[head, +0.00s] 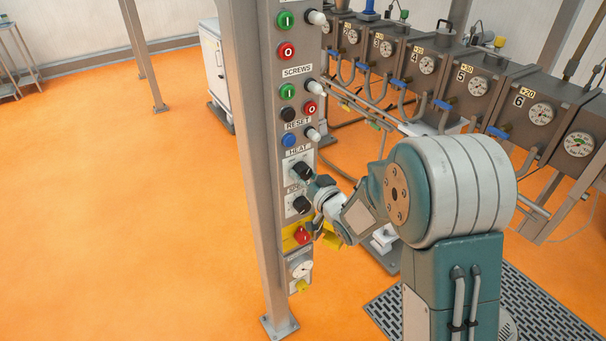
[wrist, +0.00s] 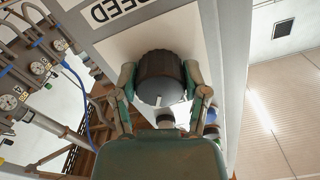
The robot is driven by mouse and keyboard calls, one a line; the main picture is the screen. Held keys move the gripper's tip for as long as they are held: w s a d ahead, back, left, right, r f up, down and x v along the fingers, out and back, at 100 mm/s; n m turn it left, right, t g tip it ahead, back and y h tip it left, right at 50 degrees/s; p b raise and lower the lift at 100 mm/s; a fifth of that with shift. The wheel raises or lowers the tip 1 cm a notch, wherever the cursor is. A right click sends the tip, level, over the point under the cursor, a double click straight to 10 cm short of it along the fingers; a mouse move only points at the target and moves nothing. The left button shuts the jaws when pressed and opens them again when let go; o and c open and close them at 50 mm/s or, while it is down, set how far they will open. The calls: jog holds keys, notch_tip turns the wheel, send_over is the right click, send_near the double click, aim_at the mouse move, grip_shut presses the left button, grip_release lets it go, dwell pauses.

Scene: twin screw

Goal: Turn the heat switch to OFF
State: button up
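The heat switch (head: 302,170) is a black rotary knob on the grey column's panel, below the HEAT label (head: 298,149). My gripper (head: 313,181) reaches it from the right. In the wrist view the dark knob (wrist: 160,78) sits between the two fingers of my gripper (wrist: 160,80), with a finger against each side. The switch's position markings cannot be read.
The speed knob (head: 301,204) is just below, then a red knob on yellow (head: 302,235). A blue reset button (head: 289,140) and a white-tipped switch (head: 312,134) are above. Machine units with gauges (head: 478,86) stand to the right. Orange floor (head: 120,200) is clear to the left.

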jog(key=shift+n, duration=0.3)
jog(key=n, duration=0.5)
jog(key=shift+w+d+r, duration=0.1)
jog(key=n, duration=0.6)
jog(key=shift+n, duration=0.4)
dwell(0.4)
jog(key=o, duration=1.1)
jog(key=shift+o, duration=0.2)
jog(key=v, duration=1.2)
